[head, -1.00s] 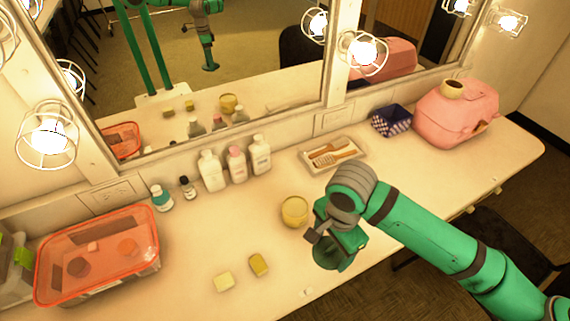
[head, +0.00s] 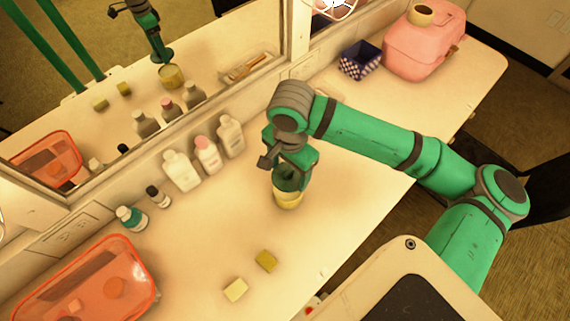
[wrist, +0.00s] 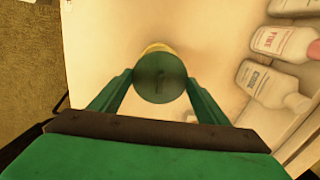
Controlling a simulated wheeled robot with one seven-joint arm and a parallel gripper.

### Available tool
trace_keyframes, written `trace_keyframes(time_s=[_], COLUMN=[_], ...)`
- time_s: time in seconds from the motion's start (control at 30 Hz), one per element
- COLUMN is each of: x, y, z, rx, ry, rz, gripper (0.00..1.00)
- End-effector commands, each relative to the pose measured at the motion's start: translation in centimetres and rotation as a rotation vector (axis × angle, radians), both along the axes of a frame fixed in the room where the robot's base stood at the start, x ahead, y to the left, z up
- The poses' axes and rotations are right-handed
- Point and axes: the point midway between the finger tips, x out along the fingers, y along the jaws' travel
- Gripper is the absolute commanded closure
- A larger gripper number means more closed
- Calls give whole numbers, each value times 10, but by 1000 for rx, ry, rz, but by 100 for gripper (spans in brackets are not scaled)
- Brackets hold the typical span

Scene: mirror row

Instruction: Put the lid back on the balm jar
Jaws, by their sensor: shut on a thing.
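The balm jar (head: 288,201) is a squat yellow jar standing on the counter; only a yellow sliver of it (wrist: 157,47) shows past the lid in the wrist view. The lid is a dark green disc (wrist: 160,78) with a small mark on top. My gripper (head: 290,177) is shut on the lid, one finger at each side, and points down over the jar. The lid looks roughly level and covers most of the jar from above. My fingers hide the jar's rim in the head view, so I cannot tell whether lid and jar touch.
White bottles (head: 182,171) stand behind, along the mirror. Two small sponge-like blocks (head: 265,261) lie in front of the jar. A pink case (head: 424,45) and checked basket (head: 360,61) stand at the far right.

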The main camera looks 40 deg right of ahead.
Motion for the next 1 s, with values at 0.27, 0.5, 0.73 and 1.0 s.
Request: trace_keyframes(time_s=[0.27,0.5,0.73,1.0], x=[0,0,0,0], y=[0,0,0,0], z=[-23,-43,-55,-58], rx=[1,2,1,1], ry=[1,0,0,0], rz=[-1,-1,0,0], gripper=[52,52,52,52])
